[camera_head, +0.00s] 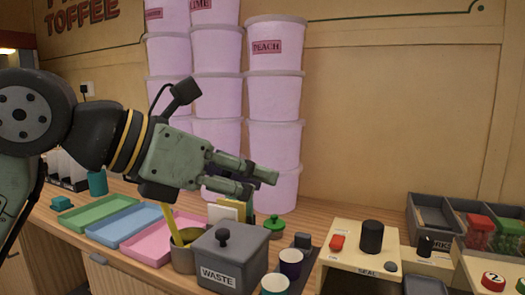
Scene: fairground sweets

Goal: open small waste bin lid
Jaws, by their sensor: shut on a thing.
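The small waste bin (228,268) is a grey box with a "WASTE" label, standing on the counter at the lower middle. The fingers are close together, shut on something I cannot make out. The space between the fingertips is largely hidden by the fingers.
A purple cup (290,262) and teal cup (274,285) stand right. A green lid (274,227) lies behind. Coloured trays (128,222) are left, a sealer (357,260) right, stacked pink tubs (272,144) behind.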

